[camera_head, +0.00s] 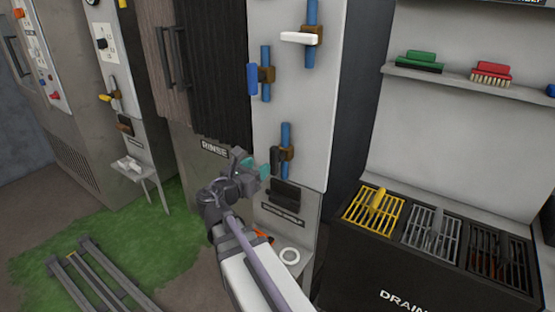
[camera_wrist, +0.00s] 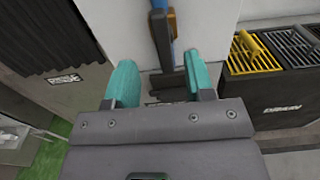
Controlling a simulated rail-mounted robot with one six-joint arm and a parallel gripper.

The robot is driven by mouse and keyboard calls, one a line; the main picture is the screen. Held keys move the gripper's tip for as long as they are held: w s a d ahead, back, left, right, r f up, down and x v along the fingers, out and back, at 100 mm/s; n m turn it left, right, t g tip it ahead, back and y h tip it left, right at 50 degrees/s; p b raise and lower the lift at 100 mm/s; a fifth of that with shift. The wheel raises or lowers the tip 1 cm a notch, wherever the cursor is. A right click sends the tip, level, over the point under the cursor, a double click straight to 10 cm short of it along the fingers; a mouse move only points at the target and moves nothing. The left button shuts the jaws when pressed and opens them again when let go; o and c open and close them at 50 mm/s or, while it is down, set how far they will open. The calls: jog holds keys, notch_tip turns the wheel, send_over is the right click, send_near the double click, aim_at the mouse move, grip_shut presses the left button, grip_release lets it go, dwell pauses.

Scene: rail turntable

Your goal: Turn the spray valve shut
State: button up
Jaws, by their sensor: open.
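A pale panel (camera_head: 265,110) carries three valves on blue pipes. The top one has a white handle (camera_head: 298,38) lying level. The middle one has a blue handle (camera_head: 252,79) standing upright. The lowest has a black handle (camera_head: 275,158) pointing up and down beside its brown body (camera_head: 287,153). I cannot tell from any label which is the spray valve. My gripper (camera_head: 256,165) is open, its teal fingers just left of and close to the black handle. In the wrist view my gripper (camera_wrist: 160,78) is spread, with dark parts of the panel seen between the fingers; contact is unclear.
A black holder (camera_head: 284,194) sits below the lowest valve, above a low ledge with a white ring (camera_head: 289,255). A dark drain unit (camera_head: 415,275) with yellow, grey and dark grates stands at right. A RINSE sign (camera_head: 215,148) is at left. Rails (camera_head: 95,280) lie on the floor.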

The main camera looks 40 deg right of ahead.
aim_at(278, 151)
jog(key=x, duration=1)
jog(key=shift+d, duration=0.4)
jog(key=shift+c, duration=0.4)
jog(key=c, duration=0.7)
